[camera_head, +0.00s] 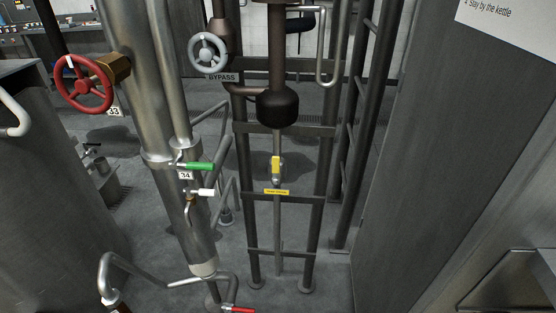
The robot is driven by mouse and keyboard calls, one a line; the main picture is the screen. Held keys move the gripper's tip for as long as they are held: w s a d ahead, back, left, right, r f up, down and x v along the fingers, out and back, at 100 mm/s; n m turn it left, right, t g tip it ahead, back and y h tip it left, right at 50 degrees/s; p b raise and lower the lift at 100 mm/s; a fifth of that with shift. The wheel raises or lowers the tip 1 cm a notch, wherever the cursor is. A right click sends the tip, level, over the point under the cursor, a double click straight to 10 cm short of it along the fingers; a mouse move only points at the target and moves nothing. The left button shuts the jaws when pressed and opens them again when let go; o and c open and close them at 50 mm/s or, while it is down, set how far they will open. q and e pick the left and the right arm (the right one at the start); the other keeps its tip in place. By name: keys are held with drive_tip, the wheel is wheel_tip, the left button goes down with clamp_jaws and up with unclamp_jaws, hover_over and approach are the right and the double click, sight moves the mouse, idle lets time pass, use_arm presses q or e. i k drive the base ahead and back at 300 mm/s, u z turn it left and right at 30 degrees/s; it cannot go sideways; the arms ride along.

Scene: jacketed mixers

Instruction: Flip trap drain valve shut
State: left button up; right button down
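A small valve with a yellow handle (276,165) sits on the thin vertical pipe below a black rounded trap body (278,107). The yellow handle stands upright, in line with the pipe. A small yellow label (276,191) is on the frame's crossbar just under it; its text is too small to read. Neither of my grippers is in view, and nothing touches the yellow handle.
A grey BYPASS handwheel (208,53) is above left. A steel column (147,100) carries a red handwheel (84,83), a green lever (198,166) and a white lever (206,193). A red lever (240,310) is low. A dark frame (322,215) flanks the valve; a grey cabinet (440,120) stands right.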

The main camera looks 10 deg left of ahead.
sight(276, 160)
drive_tip(key=k, duration=0.5)
drive_tip(key=z, duration=1)
drive_tip(key=i, duration=0.7)
drive_tip(key=u, duration=0.75)
